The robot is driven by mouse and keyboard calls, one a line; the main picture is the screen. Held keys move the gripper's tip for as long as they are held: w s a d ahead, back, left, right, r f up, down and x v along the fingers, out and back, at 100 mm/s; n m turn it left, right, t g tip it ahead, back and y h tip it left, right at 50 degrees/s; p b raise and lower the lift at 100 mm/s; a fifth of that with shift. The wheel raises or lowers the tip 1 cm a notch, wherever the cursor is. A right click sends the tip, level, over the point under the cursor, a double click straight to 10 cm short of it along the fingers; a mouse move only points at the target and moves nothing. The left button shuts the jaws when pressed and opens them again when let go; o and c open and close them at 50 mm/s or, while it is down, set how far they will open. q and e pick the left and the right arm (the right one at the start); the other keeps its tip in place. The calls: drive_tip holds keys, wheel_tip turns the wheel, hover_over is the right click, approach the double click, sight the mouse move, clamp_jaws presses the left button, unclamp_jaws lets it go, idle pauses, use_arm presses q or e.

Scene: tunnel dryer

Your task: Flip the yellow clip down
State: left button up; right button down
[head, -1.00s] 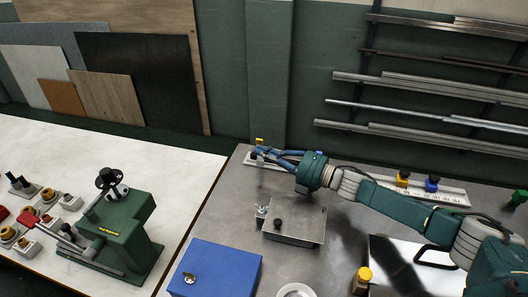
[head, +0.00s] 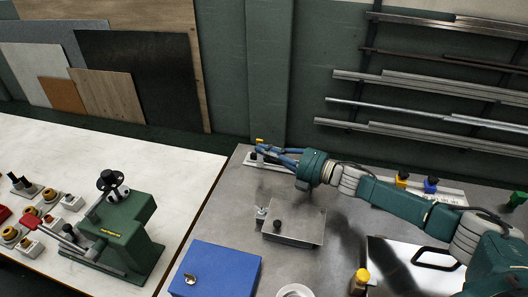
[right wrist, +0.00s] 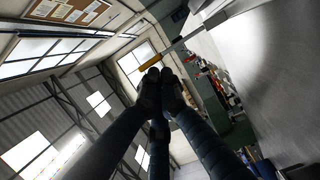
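A small yellow piece, the yellow clip (head: 259,140), shows just behind my right fingertips at the left end of a pale rail (head: 452,195) at the table's back. In the right wrist view the yellow clip (right wrist: 151,60) is a short bar just beyond the fingertips; I cannot tell if they touch it. My right gripper (head: 262,152) reaches in from the right, low over the rail. In the right wrist view its fingertips (right wrist: 160,78) are together, with nothing visible between them. My left gripper is out of view.
A yellow block (head: 402,178) and a blue block (head: 431,185) stand farther right on the rail. A metal box (head: 295,226) and a blue box (head: 215,270) stand in front. A green press (head: 118,235) stands on the white table at left.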

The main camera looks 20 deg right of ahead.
use_arm(q)
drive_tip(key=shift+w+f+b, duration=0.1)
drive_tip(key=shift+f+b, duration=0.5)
drive_tip(key=shift+b, duration=0.1)
use_arm(e)
drive_tip(key=shift+w+d+r+m, duration=0.15)
drive_tip(key=shift+w+d+m, duration=0.15)
drive_tip(key=shift+w+d, duration=0.35)
drive_tip(key=shift+w+d+r+m, duration=0.1)
drive_tip(key=shift+w+d+m, duration=0.25)
drive_tip(key=shift+w, duration=0.5)
drive_tip(key=shift+d, duration=0.1)
